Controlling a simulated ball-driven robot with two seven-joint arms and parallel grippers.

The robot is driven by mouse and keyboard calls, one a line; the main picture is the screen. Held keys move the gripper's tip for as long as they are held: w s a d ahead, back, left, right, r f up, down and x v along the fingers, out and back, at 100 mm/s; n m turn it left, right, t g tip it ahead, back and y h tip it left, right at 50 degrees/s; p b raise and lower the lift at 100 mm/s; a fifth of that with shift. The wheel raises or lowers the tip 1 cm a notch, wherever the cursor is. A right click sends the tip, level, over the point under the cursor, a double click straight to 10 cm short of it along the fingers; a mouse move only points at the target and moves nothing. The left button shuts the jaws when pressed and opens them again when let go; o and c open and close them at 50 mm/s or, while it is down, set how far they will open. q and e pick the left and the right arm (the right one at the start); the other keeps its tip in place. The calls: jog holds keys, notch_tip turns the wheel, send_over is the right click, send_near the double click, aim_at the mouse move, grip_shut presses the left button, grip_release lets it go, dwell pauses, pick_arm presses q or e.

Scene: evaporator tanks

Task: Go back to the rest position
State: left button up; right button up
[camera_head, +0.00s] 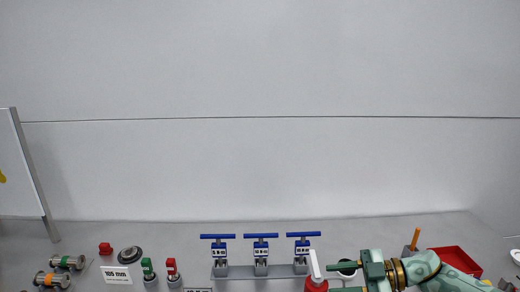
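My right gripper (333,278) is at the bottom right, with its arm coming in from the right. Its two green fingers point left and are apart, with nothing seen held between them. The lower finger is partly cut off by the bottom edge. A red part with a white handle (314,268) stands just left of the fingertips; I cannot tell whether they touch. My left gripper is not in view.
Three blue T-handled tools (261,237) stand in a grey rack (240,272). A red tray (456,259) lies right. Metal fittings (66,262) and a 105 mm sign (116,274) stand left.

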jog(key=s+a+m+t+h, duration=0.1)
jog(key=s+a+m+t, duration=0.25)
jog(key=a+t, duration=0.75)
jog(key=s+d+f+m+g+h, duration=0.3)
jog(key=s+d+f+m+h, duration=0.15)
jog(key=s+d+h, duration=0.55)
jog(key=s+d+f+m+g+h, duration=0.3)
jog(key=s+d+m+h, duration=0.4)
jog(key=s+d, duration=0.45)
jog(key=s+a+f+g+y+b, duration=0.1)
jog(key=s+a+f+b, duration=0.1)
jog(key=f, duration=1)
jog(key=s+a+f+g+b, duration=0.1)
jog(key=s+f+g+b, duration=0.15)
jog(key=f, duration=0.85)
jog(key=s+a+f+g+y+b, duration=0.1)
jog(key=s+a+f, duration=0.15)
jog(key=f, duration=0.95)
jog(key=s+d+f+m+g+y+b, duration=0.1)
jog(key=s+f+b, duration=0.3)
jog(key=s+f, duration=1.3)
jog(key=shift+s+d+f+m+g, duration=0.25)
jog(key=shift+s+m+g, duration=0.5)
jog(key=shift+s, duration=0.4)
